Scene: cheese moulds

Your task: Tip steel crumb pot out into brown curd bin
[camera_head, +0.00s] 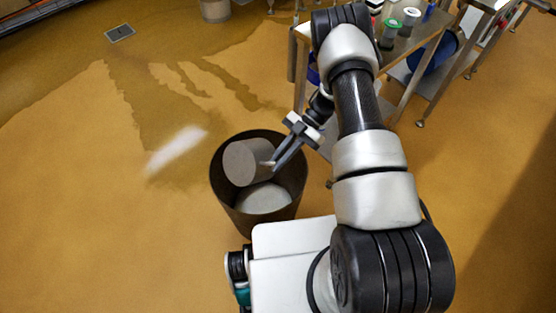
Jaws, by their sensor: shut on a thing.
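The grey steel crumb pot (245,163) is tipped over on its side within the mouth of the brown curd bin (284,216), near its back left wall. My gripper (271,163) reaches in from the right and is shut on the pot's right side. A pale round mass (263,198) shows in the bin below the pot. I cannot tell whether it is loose crumbs or a solid piece. The pot's opening and its inside are not clear from here. The bin stands upright on the floor.
A steel table (409,45) with several small pots and jars stands at the back right. A blue drum (443,52) is under it. A wet patch and a drain cover (120,33) mark the floor at the left. The floor left of the bin is clear.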

